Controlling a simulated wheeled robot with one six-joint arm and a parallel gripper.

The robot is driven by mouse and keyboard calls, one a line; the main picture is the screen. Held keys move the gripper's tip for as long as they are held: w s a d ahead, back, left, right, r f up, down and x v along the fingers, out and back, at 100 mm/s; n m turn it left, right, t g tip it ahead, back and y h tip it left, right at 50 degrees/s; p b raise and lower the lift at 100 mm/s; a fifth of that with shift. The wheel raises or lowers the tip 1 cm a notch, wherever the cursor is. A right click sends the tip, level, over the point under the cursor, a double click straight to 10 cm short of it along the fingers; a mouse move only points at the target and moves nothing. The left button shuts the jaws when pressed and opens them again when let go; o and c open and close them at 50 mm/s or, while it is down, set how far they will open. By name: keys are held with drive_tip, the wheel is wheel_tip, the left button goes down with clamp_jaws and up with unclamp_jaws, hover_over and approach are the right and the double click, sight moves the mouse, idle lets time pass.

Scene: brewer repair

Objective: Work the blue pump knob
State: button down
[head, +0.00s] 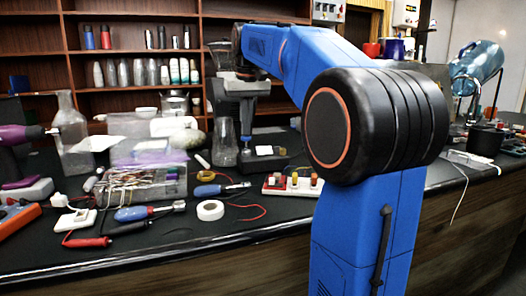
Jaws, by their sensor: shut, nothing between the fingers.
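My blue arm crosses the right half of the head view, and its far end reaches to the top of a dark grey machine on the bench (240,88). The machine has a clear hopper-like top, a dark upright body and a black base. No blue pump knob can be picked out; it may be hidden by my arm or too small to see.
The black bench (165,238) holds a clear glass bottle (72,135), a blue-handled screwdriver (148,212), a white tape roll (210,210) and a small terminal board (292,186). Shelves line the back wall.

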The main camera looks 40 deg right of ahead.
drive_tip(key=shift+f, duration=1.35)
drive_tip(key=shift+r, duration=2.2)
drive_tip(key=shift+s, duration=0.1)
